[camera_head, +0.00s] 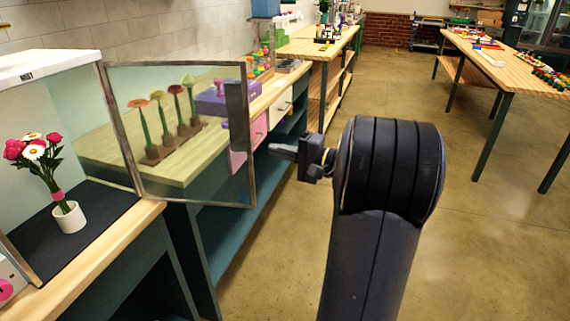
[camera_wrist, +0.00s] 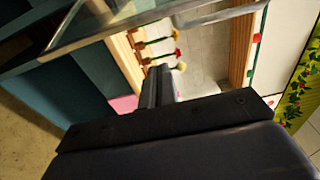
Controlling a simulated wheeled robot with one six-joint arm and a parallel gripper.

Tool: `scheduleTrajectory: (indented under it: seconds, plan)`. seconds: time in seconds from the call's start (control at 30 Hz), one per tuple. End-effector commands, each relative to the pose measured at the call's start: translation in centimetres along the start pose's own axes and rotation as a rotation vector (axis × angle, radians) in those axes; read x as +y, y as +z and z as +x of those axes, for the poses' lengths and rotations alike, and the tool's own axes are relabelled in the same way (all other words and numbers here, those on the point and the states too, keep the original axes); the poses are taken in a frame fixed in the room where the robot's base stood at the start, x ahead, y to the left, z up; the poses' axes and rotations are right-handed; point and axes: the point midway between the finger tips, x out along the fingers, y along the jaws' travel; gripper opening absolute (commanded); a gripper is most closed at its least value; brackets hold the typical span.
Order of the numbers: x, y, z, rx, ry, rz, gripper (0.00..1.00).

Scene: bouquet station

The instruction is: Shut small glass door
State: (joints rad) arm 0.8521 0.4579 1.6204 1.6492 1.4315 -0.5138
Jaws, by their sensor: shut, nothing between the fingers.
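The small glass door (camera_head: 190,196) stands wide open in the head view, swung out from the front of a white cabinet (camera_head: 48,60). It has a thin metal frame and a dark upright handle (camera_head: 239,125) near its free edge. My gripper (camera_head: 274,150) is shut and empty, to the right of the door's free edge; I cannot tell the exact gap. In the wrist view, my shut fingers (camera_wrist: 158,82) point toward the workbench, and the door's frame (camera_wrist: 110,28) crosses the top. Inside the cabinet, a bouquet in a white pot (camera_head: 69,217) stands on a dark mat.
Several flowers on stands (camera_head: 165,125) show through the glass. A purple box (camera_head: 215,100) and a drawer bench (camera_head: 280,108) lie behind the door. A wooden table (camera_head: 500,60) stands at the far right. The floor (camera_head: 475,250) to the right is clear.

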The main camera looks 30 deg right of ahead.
Motion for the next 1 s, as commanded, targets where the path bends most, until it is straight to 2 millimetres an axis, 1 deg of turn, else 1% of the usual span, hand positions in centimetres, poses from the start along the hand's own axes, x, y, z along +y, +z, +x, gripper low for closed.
scheduleTrajectory:
  seconds: [0.03,0.17,0.3,0.5,0.63,1.0]
  plan:
    - [-0.1,0.2,1.3,-0.007,0.0,0.001,0.0]
    - [-0.1,0.1,4.0,-0.006,0.0,0.002,0.0]
    - [-0.1,1.9,3.1,0.0,0.0,0.001,0.0]
    - [0.0,3.5,2.5,0.0,0.001,0.001,0.0]
    - [0.0,3.8,2.4,0.001,0.0,0.001,0.0]
    - [0.0,3.8,2.4,0.002,0.0,0.001,0.0]
